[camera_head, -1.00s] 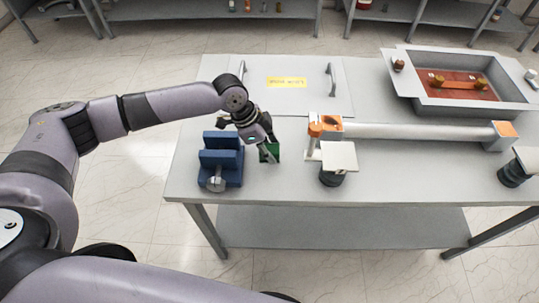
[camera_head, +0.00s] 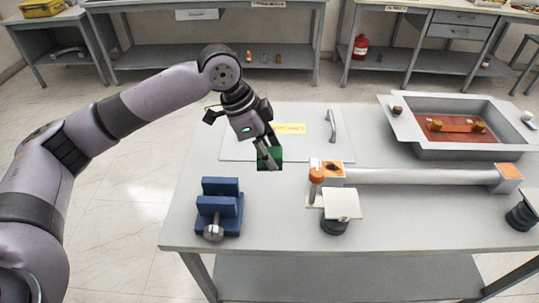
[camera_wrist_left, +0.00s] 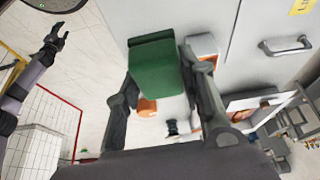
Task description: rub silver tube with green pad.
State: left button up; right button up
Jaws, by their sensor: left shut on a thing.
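The silver tube (camera_head: 420,176) lies across the table, its ends in two grey blocks with orange tops. My left gripper (camera_head: 266,152) is shut on the green pad (camera_head: 270,160) and holds it above the table, left of the tube and apart from it. In the left wrist view the green pad (camera_wrist_left: 155,72) sits between the two fingers. What looks like my right gripper (camera_wrist_left: 52,42) is small at the upper left of that view, away from the table; its jaws are unclear.
A blue vise (camera_head: 218,210) stands at the table's left front. A white-topped stand (camera_head: 341,205) is just in front of the tube's left end. A grey tray (camera_head: 470,112) stands behind the tube. A lid with handles (camera_head: 332,126) lies at the back left.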

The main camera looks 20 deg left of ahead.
pick_arm(q)
jog(key=o, duration=0.6)
jog(key=c, duration=0.5)
